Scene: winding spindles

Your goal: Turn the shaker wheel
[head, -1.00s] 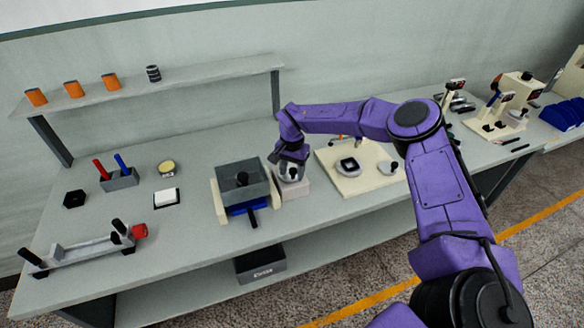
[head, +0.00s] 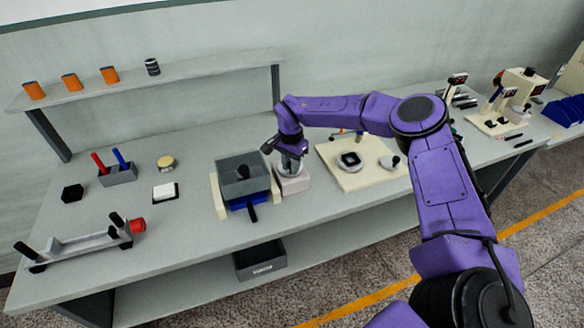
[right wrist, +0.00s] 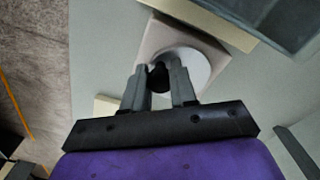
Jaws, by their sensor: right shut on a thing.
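The shaker (head: 243,177) is a grey open box on a blue base between cream rails. Beside its right side stands a pale block (head: 291,182) that carries the round grey wheel (head: 287,171). In the right wrist view the wheel (right wrist: 200,66) lies flat on the block (right wrist: 160,36), with a dark knob (right wrist: 158,76) on it. My right gripper (head: 289,157) is over the wheel, and in the right wrist view its fingers (right wrist: 160,84) are closed around the knob. My left gripper is not in view.
A cream board (head: 362,164) with round parts is close on the right. A white pad (head: 166,191) and a holder with red and blue pieces (head: 118,174) are on the left. The bench between them and the shaker is clear.

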